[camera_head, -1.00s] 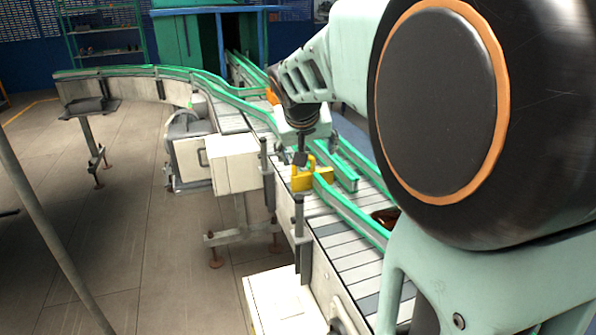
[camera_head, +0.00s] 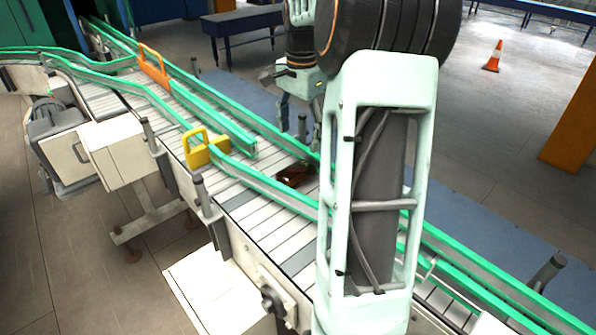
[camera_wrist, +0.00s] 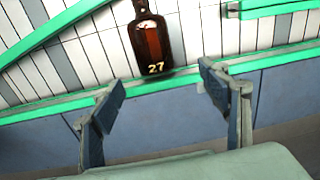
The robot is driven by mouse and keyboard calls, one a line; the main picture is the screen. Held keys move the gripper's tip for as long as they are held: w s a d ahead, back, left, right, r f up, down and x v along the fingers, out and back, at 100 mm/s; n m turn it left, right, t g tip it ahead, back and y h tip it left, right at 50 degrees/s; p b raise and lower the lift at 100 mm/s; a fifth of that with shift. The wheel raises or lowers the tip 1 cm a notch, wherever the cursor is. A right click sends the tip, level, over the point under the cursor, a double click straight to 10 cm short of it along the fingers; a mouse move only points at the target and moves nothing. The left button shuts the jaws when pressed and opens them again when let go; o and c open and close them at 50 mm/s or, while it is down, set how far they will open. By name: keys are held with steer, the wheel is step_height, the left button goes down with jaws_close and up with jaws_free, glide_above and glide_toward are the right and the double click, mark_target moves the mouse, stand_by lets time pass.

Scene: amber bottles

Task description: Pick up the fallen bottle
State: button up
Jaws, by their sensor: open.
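The amber bottle (camera_head: 295,176) lies on its side on the conveyor in the head view, between the green rails and left of my arm. In the wrist view the bottle (camera_wrist: 152,40), marked 27, lies on the white slats with its base end toward my gripper and its neck cut off by the top edge. My gripper (camera_wrist: 160,97) is open and empty, its two fingers apart, with the bottle beyond the gap between them. In the head view the gripper's fingers are not clearly seen; my arm covers part of the conveyor.
Green guide rails (camera_head: 270,184) run along the conveyor (camera_head: 262,225). A yellow bracket (camera_head: 205,148) and an orange one (camera_head: 153,64) stand on the line. A traffic cone (camera_head: 493,57) and an orange post (camera_head: 574,135) stand on the floor at right.

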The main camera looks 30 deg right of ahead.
mark_target(301, 166)
steer(key=shift+s+d, duration=0.15)
steer(key=shift+d, duration=0.1)
steer(key=shift+f+m, duration=0.3)
step_height(301, 166, down, 5)
steer(key=f, duration=0.4)
steer(key=shift+s+a+f+p, duration=0.2)
steer(key=shift+a+p, duration=0.1)
steer(key=shift+p, duration=0.1)
steer(key=shift+w+f, duration=0.1)
steer(key=shift+f, duration=0.3)
steer(key=c, duration=1.3)
steer(key=shift+r, duration=0.1)
steer(key=shift+c, duration=0.2)
